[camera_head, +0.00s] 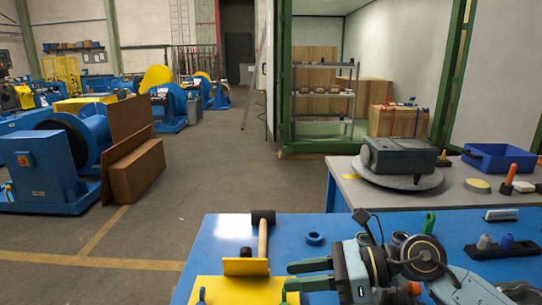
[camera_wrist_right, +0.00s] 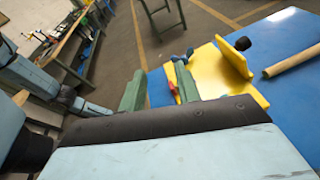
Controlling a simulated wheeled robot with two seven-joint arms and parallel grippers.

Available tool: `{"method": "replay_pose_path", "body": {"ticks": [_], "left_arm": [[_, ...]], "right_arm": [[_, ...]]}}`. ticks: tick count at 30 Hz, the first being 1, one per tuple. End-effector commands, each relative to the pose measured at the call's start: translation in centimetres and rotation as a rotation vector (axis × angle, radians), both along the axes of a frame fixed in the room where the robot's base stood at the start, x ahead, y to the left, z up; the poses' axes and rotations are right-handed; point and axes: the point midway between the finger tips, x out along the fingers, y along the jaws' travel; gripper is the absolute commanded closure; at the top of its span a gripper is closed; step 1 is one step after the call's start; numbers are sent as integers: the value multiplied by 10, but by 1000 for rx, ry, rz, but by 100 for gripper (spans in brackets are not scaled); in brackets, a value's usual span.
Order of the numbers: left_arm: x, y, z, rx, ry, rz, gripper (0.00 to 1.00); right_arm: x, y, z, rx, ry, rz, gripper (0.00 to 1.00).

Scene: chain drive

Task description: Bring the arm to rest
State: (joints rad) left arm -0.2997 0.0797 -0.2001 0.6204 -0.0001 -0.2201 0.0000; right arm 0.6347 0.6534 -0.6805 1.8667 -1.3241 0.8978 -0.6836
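My right gripper (camera_head: 309,275) comes in from the right over the blue table (camera_head: 215,250) in the head view. Its two grey-green fingers point left and are apart, with nothing visible between them. In the right wrist view the same gripper (camera_wrist_right: 160,88) is open and empty, its fingers beside the yellow fixture (camera_wrist_right: 212,85). Light-blue arm links of mine show at the left of that view. My left gripper does not show in the head view, and I cannot make it out in the wrist view.
A mallet (camera_head: 263,240) and a blue ring (camera_head: 314,239) lie on the blue table. The yellow fixture (camera_head: 238,290) is at its front left. A grey table (camera_head: 345,183) behind carries a grey machine part (camera_head: 400,156) and a blue bin (camera_head: 498,158).

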Motion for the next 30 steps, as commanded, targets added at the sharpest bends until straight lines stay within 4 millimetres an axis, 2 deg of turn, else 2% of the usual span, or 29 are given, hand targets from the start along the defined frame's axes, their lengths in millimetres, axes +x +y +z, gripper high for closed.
{"method": "replay_pose_path", "body": {"ticks": [1,2,5,9,11,13,17,20,23,24,27,28,30], "left_arm": [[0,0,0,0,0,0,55],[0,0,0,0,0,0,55],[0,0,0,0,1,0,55],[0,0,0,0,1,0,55],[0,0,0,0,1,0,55],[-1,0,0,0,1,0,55],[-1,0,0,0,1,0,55],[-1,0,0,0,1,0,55],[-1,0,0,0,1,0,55],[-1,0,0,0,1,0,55],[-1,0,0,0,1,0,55],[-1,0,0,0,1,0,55],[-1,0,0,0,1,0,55]], "right_arm": [[-5,12,13,148,68,-48,67],[-6,16,22,234,111,-81,67],[-3,17,48,516,274,-204,67],[10,-9,66,884,539,-404,67],[17,-27,63,1031,666,-500,67],[23,-50,52,1192,817,-622,67],[25,-96,9,1465,1109,-871,67],[12,-127,-38,1647,1334,-1088,67],[-16,-150,-92,1796,1557,-1328,67],[-32,-157,-113,1844,1642,-1429,67],[-74,-167,-157,1930,1821,-1671,67],[-86,-169,-167,-1867,-1789,1667,67],[-114,-170,-187,-1724,-1709,1645,67]]}}
